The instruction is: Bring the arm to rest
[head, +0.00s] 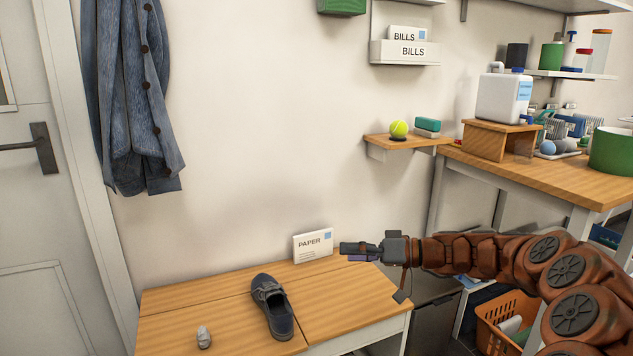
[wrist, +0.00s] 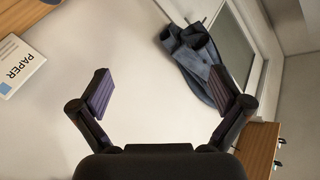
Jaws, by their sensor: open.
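My gripper (head: 358,250) is at the end of my brown arm, which reaches in from the right in the head view. It points left, above the right end of the low wooden bench (head: 165,307). In the wrist view, the two fingers of my gripper (wrist: 162,95) are spread wide with nothing between them. The space beyond them shows the bare wall and the blue jacket.
A white PAPER box (head: 313,245) stands just left of my gripper, by the wall. A dark shoe (head: 272,308) and a small grey object (head: 204,337) are on the bench. A small shelf (head: 408,142) holds a tennis ball. An orange basket (head: 497,325) sits below my arm.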

